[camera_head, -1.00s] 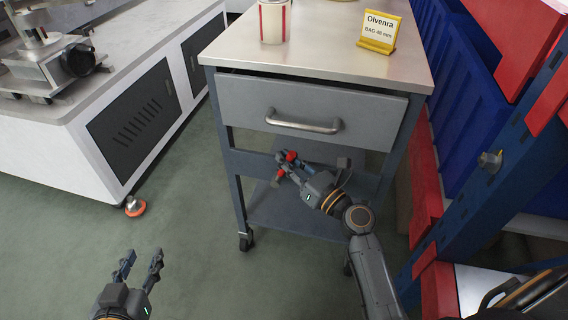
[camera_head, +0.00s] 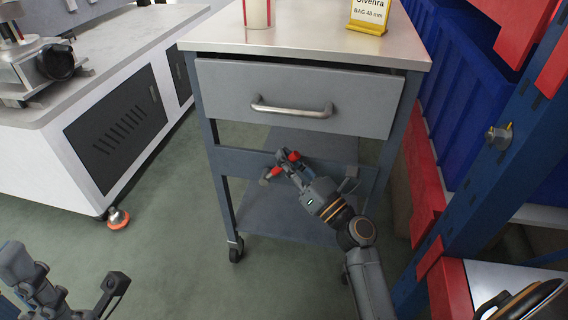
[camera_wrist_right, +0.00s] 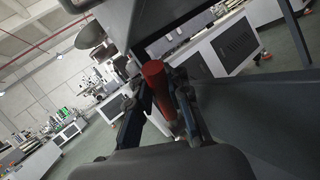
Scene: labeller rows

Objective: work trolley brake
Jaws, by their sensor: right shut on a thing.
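The trolley (camera_head: 302,42) is grey with a drawer (camera_head: 300,92) on top, a lower shelf (camera_head: 285,210) and castors (camera_head: 236,248). A red brake handle (camera_head: 291,156) shows at the trolley's front crossbar, below the drawer. My right gripper (camera_head: 279,163) is shut on this red handle. In the right wrist view the red handle (camera_wrist_right: 158,88) stands between the two fingers, and its lower part is hidden. My left gripper (camera_head: 66,283) is open and empty over the floor at the lower left.
A white bench (camera_head: 70,150) with a dark vent panel stands at the left, with an orange-based foot (camera_head: 117,219) on the floor. A blue rack post (camera_head: 480,165) with red parts stands close at the right. A yellow sign (camera_head: 368,18) and a canister (camera_head: 257,14) stand on the trolley.

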